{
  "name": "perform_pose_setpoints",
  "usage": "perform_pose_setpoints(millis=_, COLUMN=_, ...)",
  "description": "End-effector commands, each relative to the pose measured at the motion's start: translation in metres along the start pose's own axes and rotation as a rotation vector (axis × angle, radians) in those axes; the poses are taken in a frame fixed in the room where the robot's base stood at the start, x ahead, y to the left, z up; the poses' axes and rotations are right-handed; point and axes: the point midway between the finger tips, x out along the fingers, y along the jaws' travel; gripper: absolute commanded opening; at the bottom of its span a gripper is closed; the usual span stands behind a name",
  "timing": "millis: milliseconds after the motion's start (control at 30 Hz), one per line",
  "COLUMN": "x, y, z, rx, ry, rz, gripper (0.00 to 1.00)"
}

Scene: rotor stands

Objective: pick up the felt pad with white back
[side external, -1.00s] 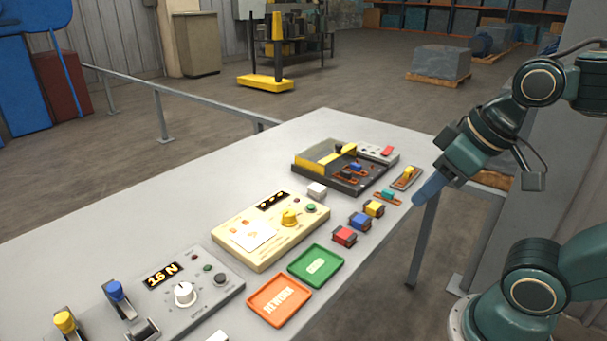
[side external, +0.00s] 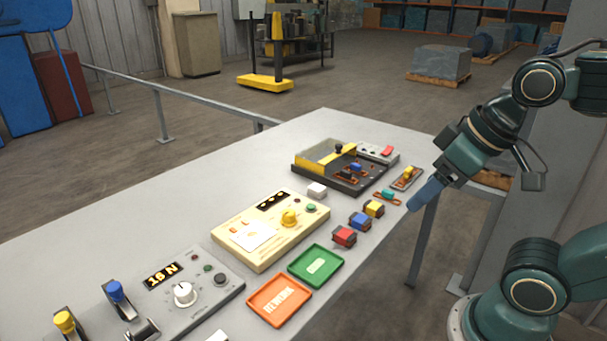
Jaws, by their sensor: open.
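I cannot single out a felt pad with a white back for certain. A small white block (side external: 317,189) lies on the table behind the cream panel; whether it is the pad is too small to tell. My gripper (side external: 413,207) hangs at the table's right edge, pointing down and left, apart from every object. Its blue fingers show nothing held, and they overlap in this view. Small red (side external: 344,237), blue (side external: 360,221) and yellow (side external: 374,209) blocks stand in a row to its left. A teal piece on an orange base (side external: 387,196) lies close to the fingertips in the picture.
A dark tray with yellow wall (side external: 322,157) stands at the back. The cream panel with a yellow knob (side external: 253,250) and grey control box (side external: 206,305) stand left. Green (side external: 331,280) and orange (side external: 262,311) trays lie in front.

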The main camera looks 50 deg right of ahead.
Motion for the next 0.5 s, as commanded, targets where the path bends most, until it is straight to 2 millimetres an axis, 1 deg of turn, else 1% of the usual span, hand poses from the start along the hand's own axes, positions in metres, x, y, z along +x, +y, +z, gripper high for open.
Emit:
perform_pose_setpoints(millis=333, x=0.0, y=0.0, z=-0.002, rx=0.005, ry=-0.001, rz=0.001, gripper=0.71)
perform_pose_setpoints(millis=500, x=-0.001, y=0.002, z=-0.012, rx=0.041, ry=-0.014, rz=0.005, gripper=0.71)
